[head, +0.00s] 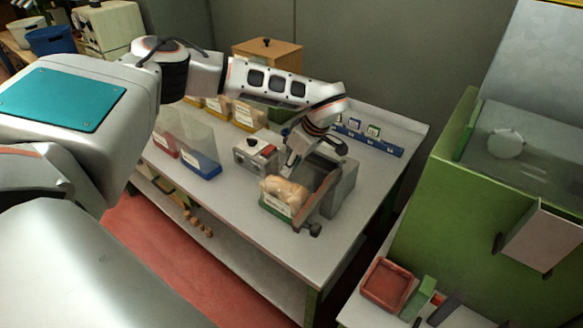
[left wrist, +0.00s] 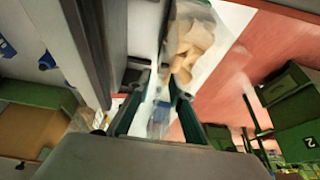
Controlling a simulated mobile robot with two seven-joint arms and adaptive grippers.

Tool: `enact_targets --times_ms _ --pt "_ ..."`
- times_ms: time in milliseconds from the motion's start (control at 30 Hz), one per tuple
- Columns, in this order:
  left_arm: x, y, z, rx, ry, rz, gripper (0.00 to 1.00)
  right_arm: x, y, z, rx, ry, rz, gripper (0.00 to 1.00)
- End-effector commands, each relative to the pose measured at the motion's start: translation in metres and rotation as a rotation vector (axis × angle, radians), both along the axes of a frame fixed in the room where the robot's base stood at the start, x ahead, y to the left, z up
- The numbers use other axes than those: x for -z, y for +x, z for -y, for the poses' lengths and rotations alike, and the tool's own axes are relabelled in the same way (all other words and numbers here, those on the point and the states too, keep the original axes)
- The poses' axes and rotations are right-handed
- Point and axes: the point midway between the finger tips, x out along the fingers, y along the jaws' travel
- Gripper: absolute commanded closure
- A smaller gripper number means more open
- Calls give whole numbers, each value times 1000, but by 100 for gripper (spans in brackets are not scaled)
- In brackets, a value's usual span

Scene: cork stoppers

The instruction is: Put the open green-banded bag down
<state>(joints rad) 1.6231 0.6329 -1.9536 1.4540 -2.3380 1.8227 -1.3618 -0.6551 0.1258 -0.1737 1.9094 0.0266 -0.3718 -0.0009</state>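The green-banded bag (head: 277,206) is clear, with a white label and pale corks inside. It stands upright near the front right of the white table, against a grey device (head: 343,190) with a brown plate. My left gripper (head: 292,158) reaches down over the bag from behind. Whether the bag's base touches the table is unclear. My right gripper is in neither view.
Clear bags with red (head: 166,148) and blue bands (head: 205,170) stand left on the table (head: 235,205). A grey box with a red button (head: 256,152) is behind the green-banded bag. A blue rack (head: 368,143) lies at the back right. Bare table lies front left.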

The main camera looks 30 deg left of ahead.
Motion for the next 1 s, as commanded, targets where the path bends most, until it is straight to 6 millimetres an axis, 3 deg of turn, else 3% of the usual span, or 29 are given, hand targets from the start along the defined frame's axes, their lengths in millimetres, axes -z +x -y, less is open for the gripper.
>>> enact_targets --times_ms 500,700,1000 --pt "-88 0 37 2 2 5 79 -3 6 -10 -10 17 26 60" --pt "-104 -1 44 2 1 2 79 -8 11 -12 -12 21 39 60" --pt "-107 -1 44 1 1 1 79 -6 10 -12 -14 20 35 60"
